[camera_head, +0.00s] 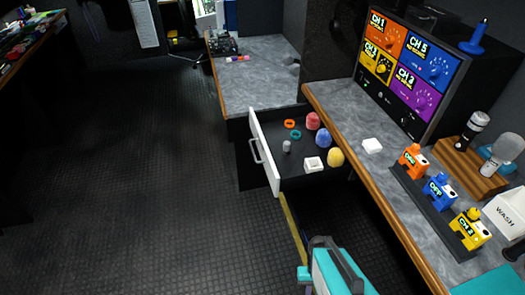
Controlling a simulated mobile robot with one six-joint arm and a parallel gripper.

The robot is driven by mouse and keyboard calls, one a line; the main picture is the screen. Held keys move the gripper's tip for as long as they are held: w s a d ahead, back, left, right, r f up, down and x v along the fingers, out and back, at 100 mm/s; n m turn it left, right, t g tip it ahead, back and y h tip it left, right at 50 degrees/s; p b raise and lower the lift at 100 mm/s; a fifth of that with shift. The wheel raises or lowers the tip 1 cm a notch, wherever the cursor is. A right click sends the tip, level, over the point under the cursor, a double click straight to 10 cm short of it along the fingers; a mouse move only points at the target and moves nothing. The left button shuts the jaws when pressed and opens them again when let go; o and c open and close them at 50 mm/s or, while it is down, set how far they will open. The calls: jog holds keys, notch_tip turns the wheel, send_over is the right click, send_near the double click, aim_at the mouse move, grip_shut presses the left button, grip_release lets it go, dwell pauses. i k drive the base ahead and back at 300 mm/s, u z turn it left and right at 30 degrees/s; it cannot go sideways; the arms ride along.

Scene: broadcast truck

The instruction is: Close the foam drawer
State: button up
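The foam drawer (264,150) is pulled out from under the grey counter, towards the left. Its white front panel carries a pale bar handle (256,151) on the outer side, facing left. Inside the dark drawer lie red, blue and yellow foam pieces (335,157), an orange ring, a teal ring, a small grey cylinder and a white square piece (314,164). My gripper (320,243), dark with teal parts of my arm behind it, is at the bottom of the view, below and apart from the drawer. Whether its fingers are open is unclear.
The right counter (345,110) has a wooden edge and holds a monitor (407,68), orange, blue and yellow bottles (438,190) on a dark rack, and a white WASH bin (508,212). Another counter (262,85) lies behind the drawer. The dark floor left of the drawer is clear.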

aim_at(284, 173)
jog(key=z, duration=0.05)
jog(key=k, duration=1.15)
jog(key=u, duration=4.15)
jog(key=i, duration=0.1)
jog(key=z, duration=2.35)
jog(key=i, duration=1)
